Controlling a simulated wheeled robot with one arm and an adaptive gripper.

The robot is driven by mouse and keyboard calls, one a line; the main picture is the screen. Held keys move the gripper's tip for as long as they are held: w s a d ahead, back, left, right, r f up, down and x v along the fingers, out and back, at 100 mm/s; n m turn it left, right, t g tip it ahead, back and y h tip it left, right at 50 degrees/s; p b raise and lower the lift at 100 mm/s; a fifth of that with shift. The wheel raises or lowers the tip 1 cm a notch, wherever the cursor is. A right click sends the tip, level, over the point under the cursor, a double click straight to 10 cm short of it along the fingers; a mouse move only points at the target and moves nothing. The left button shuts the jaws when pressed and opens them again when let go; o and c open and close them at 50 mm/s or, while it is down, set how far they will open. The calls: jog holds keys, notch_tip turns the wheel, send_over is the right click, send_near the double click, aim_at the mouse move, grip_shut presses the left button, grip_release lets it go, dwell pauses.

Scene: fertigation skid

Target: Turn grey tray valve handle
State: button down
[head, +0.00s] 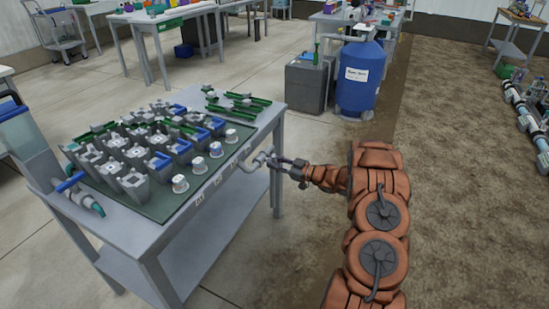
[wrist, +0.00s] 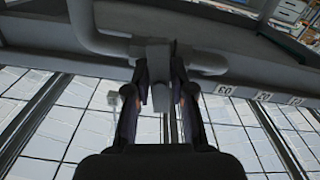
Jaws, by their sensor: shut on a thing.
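The grey valve (head: 262,158) sits on a grey pipe at the right edge of the grey table, below the tabletop's rim. In the wrist view its grey handle (wrist: 160,95) hangs from the valve body (wrist: 155,52), which lies on the grey pipe (wrist: 95,35). My gripper (head: 276,163) reaches the valve from the right. In the wrist view my gripper (wrist: 160,88) has one dark finger on each side of the handle and is shut on it. The inner finger faces are partly hidden.
The grey table (head: 190,250) carries a dark green mat (head: 165,210) with several pots and white-topped cups. A blue tank (head: 360,78) and a grey box (head: 307,85) stand behind. White number labels (wrist: 263,96) line the table edge. The floor right of the table is open.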

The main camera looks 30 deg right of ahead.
jog(key=shift+s+f+m+p, duration=0.15)
jog(key=shift+m+p, duration=0.45)
jog(key=shift+m, duration=0.5)
jog(key=shift+a+f, duration=0.1)
jog(key=c, duration=1.1)
grip_release()
jog(key=v, duration=1.2)
